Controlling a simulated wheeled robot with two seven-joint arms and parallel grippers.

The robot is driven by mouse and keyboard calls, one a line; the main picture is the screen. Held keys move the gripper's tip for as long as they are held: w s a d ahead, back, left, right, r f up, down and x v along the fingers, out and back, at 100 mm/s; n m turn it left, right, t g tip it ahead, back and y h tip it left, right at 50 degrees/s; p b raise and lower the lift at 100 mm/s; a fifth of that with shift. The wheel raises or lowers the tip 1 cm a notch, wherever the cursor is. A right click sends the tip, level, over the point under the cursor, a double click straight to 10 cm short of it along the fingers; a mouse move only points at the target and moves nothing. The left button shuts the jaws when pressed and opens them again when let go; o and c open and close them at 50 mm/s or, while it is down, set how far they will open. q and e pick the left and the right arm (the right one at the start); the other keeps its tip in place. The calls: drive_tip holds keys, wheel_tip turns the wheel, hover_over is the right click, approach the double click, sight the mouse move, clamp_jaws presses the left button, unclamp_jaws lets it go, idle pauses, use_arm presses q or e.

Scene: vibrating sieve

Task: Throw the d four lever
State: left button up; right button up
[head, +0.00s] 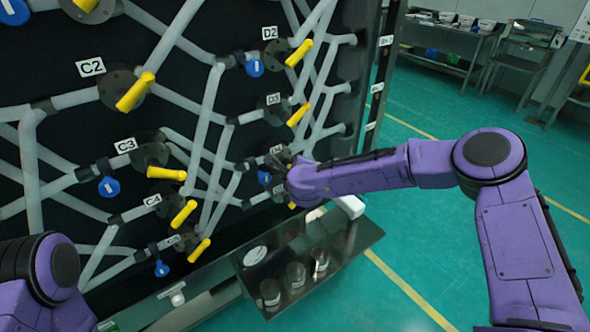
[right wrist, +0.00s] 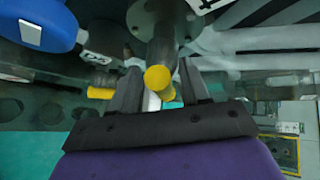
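The D4 label (head: 277,150) is on the dark pipe panel, partly covered by my right gripper (head: 277,163). Most of the D4 valve is hidden behind that gripper in the head view. In the right wrist view, a yellow lever (right wrist: 158,78) points toward the camera between the two dark fingers of my right gripper (right wrist: 160,88). The fingers stand apart on either side of it, with a gap visible; I cannot tell whether either touches it. Only a purple part of my left arm shows at the lower left of the head view; its gripper is out of view.
Other yellow levers are nearby: D3 (head: 298,114) and D2 (head: 299,53) above, C3 (head: 167,173) and C4 (head: 184,213) to the left. A blue tag (right wrist: 42,22) hangs close to my right gripper. A metal tray with jars (head: 345,262) juts out below. Green floor is clear at right.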

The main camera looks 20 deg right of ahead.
drive_tip(key=shift+s+d, duration=0.1)
drive_tip(key=shift+s+r, duration=0.2)
drive_tip(key=shift+s, duration=0.15)
drive_tip(key=b+v, duration=0.2)
drive_tip(key=v, duration=0.7)
drive_tip(key=shift+s, duration=0.25)
drive_tip(key=shift+a+r, duration=0.15)
drive_tip(key=shift+a, duration=0.1)
